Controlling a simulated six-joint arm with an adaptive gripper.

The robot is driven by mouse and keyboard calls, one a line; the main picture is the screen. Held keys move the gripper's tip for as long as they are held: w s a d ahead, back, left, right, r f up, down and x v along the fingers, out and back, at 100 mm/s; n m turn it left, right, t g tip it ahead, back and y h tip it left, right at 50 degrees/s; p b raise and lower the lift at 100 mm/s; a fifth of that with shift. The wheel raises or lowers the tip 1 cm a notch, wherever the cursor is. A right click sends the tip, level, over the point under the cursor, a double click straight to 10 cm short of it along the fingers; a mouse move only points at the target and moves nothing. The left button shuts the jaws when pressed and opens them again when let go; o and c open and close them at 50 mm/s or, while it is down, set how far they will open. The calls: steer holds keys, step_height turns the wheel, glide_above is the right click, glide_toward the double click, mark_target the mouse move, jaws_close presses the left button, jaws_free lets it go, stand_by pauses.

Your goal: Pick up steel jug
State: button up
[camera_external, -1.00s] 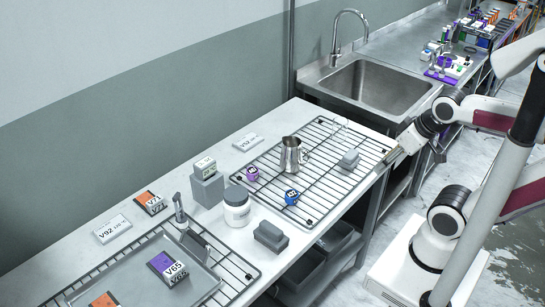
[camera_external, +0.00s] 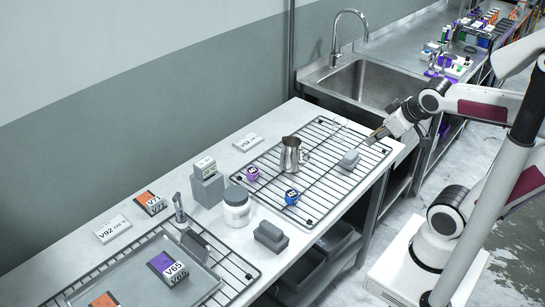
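The steel jug (camera_external: 291,156) stands upright on the far wire rack (camera_external: 328,184), toward the rack's back left side. Its handle faces right in the picture. My gripper (camera_external: 371,139) is over the rack's right edge, to the right of the jug and apart from it. The fingers point left toward the rack. They are too small in this view to tell whether they are open or shut. Nothing is visibly held.
A grey block (camera_external: 349,159) lies on the rack between my gripper and the jug. A white jar (camera_external: 236,211) stands left of the rack. The sink (camera_external: 375,86) is behind.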

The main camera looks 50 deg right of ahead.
steer(key=w+d+r+n+t, duration=0.2)
steer(key=w+d, duration=0.1)
steer(key=w, duration=0.6)
steer(key=w+d+r+n+t, duration=0.2)
steer(key=w+d+r+n, duration=0.15)
steer(key=w, duration=0.65)
steer(key=w+d+r+n+t, duration=0.2)
steer(key=w+d, duration=0.1)
steer(key=w, duration=0.6)
steer(key=n+g+y, duration=0.2)
steer(key=n+y, duration=0.7)
glide_above(294, 137)
steer(key=w+d, duration=0.2)
steer(key=d, duration=0.3)
step_height(294, 137, down, 15)
steer(key=s+f+g+y, duration=0.1)
steer(key=f, duration=0.1)
steer(key=s+f+n+g+y, duration=0.1)
steer(key=s+f, duration=0.1)
steer(key=f, duration=0.1)
steer(key=s+f+n+g+y, duration=0.1)
steer(key=s+f, duration=0.1)
steer(key=shift+a+f+n, duration=0.25)
steer(key=s+f+g+y, duration=0.1)
steer(key=s, duration=0.1)
steer(key=s+f+n+g+y, duration=0.1)
steer(key=s+f, duration=0.1)
steer(key=s+f+n+g+y, duration=0.1)
steer(key=s+f+g, duration=0.1)
steer(key=s, duration=0.1)
